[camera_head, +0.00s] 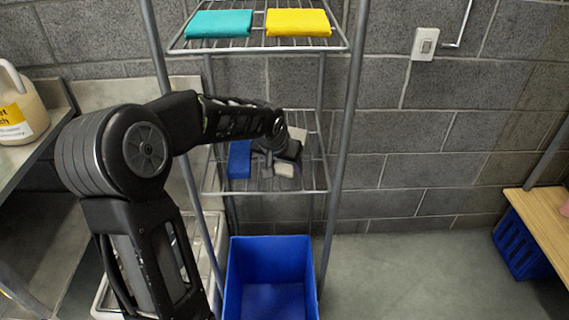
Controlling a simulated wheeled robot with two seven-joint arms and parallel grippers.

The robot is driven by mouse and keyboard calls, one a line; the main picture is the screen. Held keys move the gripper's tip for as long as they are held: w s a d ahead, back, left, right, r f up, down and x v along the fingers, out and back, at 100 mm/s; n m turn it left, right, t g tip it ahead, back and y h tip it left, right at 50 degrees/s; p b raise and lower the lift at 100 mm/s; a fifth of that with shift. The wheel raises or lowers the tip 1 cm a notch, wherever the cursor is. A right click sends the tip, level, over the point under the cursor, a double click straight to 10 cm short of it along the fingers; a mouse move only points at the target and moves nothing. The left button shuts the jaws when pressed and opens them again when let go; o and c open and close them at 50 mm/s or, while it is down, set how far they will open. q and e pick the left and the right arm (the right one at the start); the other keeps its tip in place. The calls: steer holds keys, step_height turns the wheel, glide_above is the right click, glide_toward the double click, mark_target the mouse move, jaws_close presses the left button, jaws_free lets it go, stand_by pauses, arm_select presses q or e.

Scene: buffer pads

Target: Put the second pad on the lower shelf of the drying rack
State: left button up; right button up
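The drying rack is a metal wire frame with an upper shelf (255,43) and a lower shelf (220,186). A teal pad (220,24) and a yellow pad (298,22) lie side by side on the upper shelf. A blue pad (239,160) lies on the left of the lower shelf. Right of it, pale pad-like surfaces (285,170) show around my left gripper (272,162), which hides their middle. That gripper reaches in from the left at lower-shelf height; its fingers are small and dark, so its opening is unclear. My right gripper is out of view.
An empty-looking blue bin (235,280) stands on the floor below the rack. A jug (20,108) stands on a counter at the left. A wooden bench (540,222) with a blue crate (515,245) is at the right. The floor between is clear.

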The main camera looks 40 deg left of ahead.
arm_select(q)
steer(key=o, duration=0.4)
steer(key=shift+o, duration=0.2)
steer(key=shift+r, duration=0.2)
steer(key=v, duration=1.2)
